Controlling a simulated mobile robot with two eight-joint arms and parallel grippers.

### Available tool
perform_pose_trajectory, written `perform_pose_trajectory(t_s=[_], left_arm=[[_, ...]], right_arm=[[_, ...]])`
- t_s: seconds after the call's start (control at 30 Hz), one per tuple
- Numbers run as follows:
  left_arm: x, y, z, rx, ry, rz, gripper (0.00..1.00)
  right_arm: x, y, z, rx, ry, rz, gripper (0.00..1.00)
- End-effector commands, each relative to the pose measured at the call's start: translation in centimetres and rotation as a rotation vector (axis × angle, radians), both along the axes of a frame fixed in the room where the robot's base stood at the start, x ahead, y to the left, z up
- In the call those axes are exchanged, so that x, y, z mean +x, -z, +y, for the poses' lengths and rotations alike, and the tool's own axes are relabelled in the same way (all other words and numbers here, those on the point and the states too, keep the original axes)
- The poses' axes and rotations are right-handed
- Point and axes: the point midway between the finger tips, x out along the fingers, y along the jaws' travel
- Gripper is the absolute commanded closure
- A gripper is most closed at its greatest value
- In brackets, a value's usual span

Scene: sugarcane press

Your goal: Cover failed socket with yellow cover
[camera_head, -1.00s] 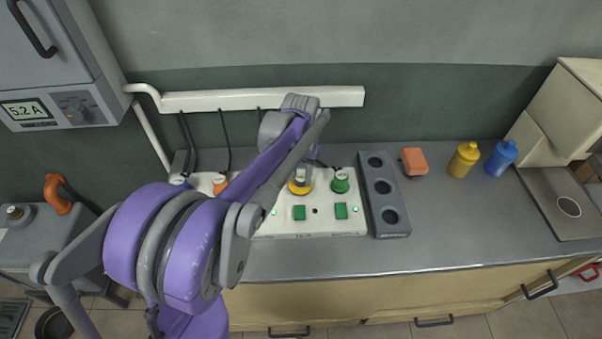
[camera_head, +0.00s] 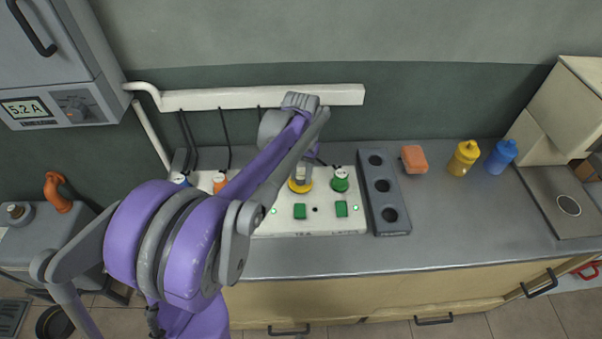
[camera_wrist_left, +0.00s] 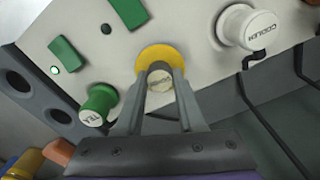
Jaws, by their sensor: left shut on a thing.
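The yellow cover (camera_head: 300,187) shows as a wide yellow disc on the white socket panel (camera_head: 330,225), beside the green plug (camera_head: 340,180). In the left wrist view its yellow rim (camera_wrist_left: 152,55) lies against the panel. A pale round end with lettering (camera_wrist_left: 160,84) sits between the fingers of my left gripper (camera_wrist_left: 159,78), which is shut on it. The socket beneath is hidden, so I cannot tell how the cover seats. One panel lamp (camera_head: 316,210) is dark; lamps on either side glow green. My right gripper is not in view.
A grey block with three empty holes (camera_head: 400,228) stands right of the panel. An orange block (camera_head: 414,160), a yellow bottle (camera_head: 463,160) and a blue bottle (camera_head: 501,157) stand farther right. A white plug marked COOLER (camera_wrist_left: 248,27) is close beside the cover.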

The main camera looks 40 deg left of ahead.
Motion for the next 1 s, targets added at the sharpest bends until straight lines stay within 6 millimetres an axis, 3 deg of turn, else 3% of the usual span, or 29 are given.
perform_pose_trajectory(t_s=[1.0], left_arm=[[0.0, 1.3, 0.0, 0.000, 0.000, 0.000, 1.00]], right_arm=[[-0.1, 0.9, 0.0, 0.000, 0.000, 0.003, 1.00]])
